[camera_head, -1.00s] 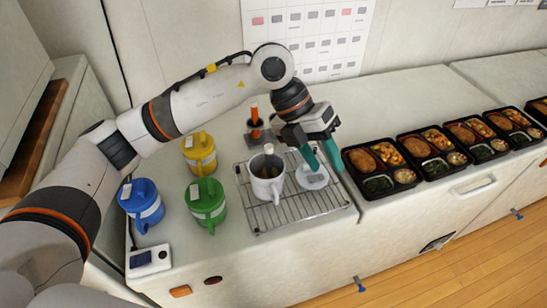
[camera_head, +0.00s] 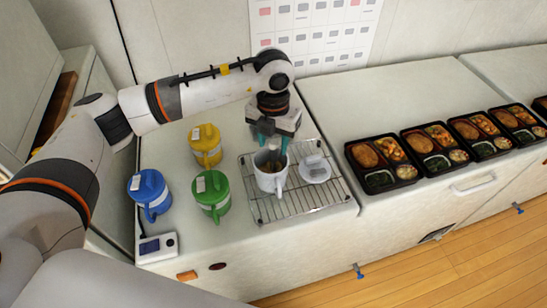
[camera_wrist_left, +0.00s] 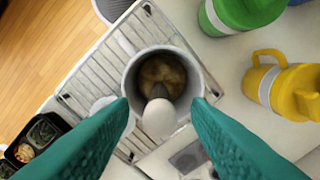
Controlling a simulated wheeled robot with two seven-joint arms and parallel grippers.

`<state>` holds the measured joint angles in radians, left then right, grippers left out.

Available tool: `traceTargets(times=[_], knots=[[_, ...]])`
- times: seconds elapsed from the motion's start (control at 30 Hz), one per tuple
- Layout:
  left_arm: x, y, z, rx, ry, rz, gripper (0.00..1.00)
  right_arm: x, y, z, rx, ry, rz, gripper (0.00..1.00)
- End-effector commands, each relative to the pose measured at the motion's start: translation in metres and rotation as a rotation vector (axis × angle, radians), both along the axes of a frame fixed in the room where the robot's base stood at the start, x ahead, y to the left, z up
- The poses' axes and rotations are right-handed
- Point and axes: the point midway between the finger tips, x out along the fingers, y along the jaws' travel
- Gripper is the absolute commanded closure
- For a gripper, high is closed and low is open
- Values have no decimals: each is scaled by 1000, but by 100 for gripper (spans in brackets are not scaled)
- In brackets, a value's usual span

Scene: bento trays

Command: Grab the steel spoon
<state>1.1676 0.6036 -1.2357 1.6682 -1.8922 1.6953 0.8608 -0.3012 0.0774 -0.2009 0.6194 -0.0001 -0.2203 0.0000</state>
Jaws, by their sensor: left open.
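A grey-white mug (camera_head: 267,181) stands upright on a wire rack, its handle toward the front. In the left wrist view the mug (camera_wrist_left: 134,82) has brown contents. The steel spoon (camera_wrist_left: 160,116) stands in it, its pale, broad handle end pointing up at the camera. In the head view the spoon (camera_head: 273,156) is a small light shape above the mug's rim, partly hidden by the gripper. My left gripper (camera_head: 271,145) is open above the mug, pointing down. In the wrist view its teal fingers (camera_wrist_left: 160,104) are apart on either side of the spoon handle. My right gripper is not in view.
The wire rack (camera_head: 300,206) also bears a round white lid (camera_head: 315,169). Yellow (camera_head: 206,147), green (camera_head: 211,195) and blue (camera_head: 150,192) lidded mugs stand to the left. Several bento trays (camera_head: 380,165) line the right. A small device (camera_head: 157,247) lies at the front left.

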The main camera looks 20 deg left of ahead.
Motion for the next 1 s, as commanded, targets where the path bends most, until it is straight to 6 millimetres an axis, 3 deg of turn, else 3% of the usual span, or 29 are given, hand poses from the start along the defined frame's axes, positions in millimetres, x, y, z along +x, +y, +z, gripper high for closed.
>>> traceTargets(times=[0.03,0.2,0.47,0.73,1.0], knots=[[-1,0,-3,1,7,0,56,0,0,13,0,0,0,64],[0,0,-26,0,2,-1,56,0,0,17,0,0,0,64],[0,0,-31,-1,0,-2,56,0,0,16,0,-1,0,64],[0,0,-30,-1,0,-2,99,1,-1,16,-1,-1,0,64],[0,0,-30,-2,0,-2,100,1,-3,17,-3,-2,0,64]])
